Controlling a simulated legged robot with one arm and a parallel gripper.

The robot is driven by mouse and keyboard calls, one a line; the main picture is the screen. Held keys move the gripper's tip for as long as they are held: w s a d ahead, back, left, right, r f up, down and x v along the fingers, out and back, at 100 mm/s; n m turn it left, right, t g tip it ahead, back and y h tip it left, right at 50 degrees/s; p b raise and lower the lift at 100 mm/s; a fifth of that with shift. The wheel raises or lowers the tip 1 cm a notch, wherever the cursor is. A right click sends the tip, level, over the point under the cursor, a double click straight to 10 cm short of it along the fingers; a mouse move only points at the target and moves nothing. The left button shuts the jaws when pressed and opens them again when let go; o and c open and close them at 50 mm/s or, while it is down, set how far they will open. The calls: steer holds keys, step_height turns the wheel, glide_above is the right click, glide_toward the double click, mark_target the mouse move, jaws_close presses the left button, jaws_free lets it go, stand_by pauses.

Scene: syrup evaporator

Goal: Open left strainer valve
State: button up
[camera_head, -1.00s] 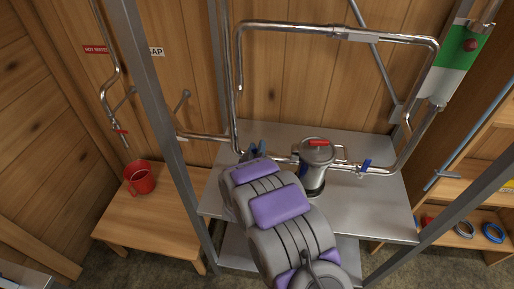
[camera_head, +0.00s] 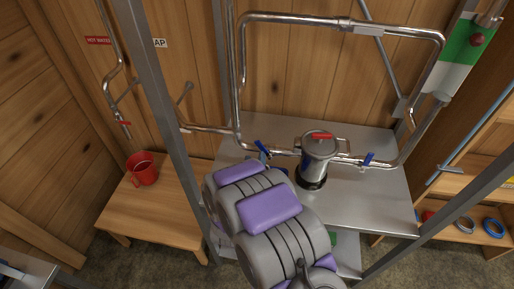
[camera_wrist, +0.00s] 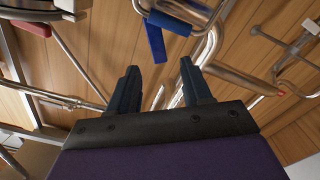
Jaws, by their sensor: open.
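The strainer (camera_head: 316,160) is a shiny metal canister with a red handle on its lid, standing on the metal shelf. The left strainer valve has a blue handle (camera_head: 262,149), slanting across the pipe left of the strainer. A blue lever (camera_wrist: 155,42), seemingly this handle, shows in the wrist view above and beyond my fingertips. My gripper (camera_wrist: 160,78) is open, with nothing between its two dark fingers, and apart from the lever. In the head view my arm hides the gripper.
A second blue valve handle (camera_head: 368,159) is right of the strainer. Chrome pipes (camera_head: 338,23) loop above the shelf (camera_head: 365,205). Upright metal posts (camera_head: 152,90) flank it. A red mug (camera_head: 143,170) stands on a wooden table (camera_head: 150,215) at left.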

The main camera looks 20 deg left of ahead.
steer(key=v, duration=0.7)
steer(key=shift+s, duration=0.3)
steer(key=shift+c, duration=0.3)
